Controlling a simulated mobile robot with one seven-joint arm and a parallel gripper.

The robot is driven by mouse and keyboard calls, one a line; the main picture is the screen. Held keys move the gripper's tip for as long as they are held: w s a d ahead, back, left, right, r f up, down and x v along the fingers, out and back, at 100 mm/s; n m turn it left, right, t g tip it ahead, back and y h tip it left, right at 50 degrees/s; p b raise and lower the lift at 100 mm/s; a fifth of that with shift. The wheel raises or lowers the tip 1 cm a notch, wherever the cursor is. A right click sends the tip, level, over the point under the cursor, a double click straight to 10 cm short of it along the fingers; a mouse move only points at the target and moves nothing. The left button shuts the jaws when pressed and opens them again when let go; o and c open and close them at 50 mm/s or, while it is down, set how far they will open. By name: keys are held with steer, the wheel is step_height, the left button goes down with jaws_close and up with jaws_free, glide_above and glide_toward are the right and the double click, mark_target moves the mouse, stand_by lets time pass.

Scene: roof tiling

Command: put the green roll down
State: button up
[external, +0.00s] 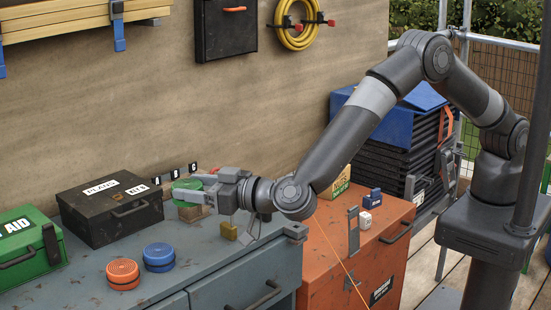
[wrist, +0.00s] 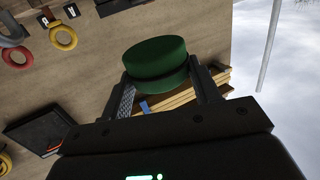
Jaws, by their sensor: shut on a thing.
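The green roll (external: 186,184) is between the fingers of my gripper (external: 194,194), over the back part of the grey workbench (external: 215,262). In the wrist view the green roll (wrist: 155,58) is a dark green round disc held at the tips of my gripper (wrist: 160,76). The fingers are shut on its two sides. In the external view the fingers partly hide it. I cannot tell whether its underside touches anything.
A black case (external: 112,208) and a green first-aid box (external: 25,245) are at left. A small brass block (external: 229,231) is near my gripper. An orange cabinet (external: 335,250) stands at right.

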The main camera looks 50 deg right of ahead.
mark_target(200, 250)
steer(key=shift+f, duration=0.7)
steer(key=shift+f, duration=4.75)
steer(key=shift+f, duration=0.2)
steer(key=o, duration=1)
steer(key=shift+o, duration=0.2)
steer(key=v, duration=0.9)
steer(key=shift+s, duration=0.35)
steer(key=shift+o, duration=0.4)
steer(key=shift+s+d, duration=0.35)
steer(key=shift+s, duration=0.1)
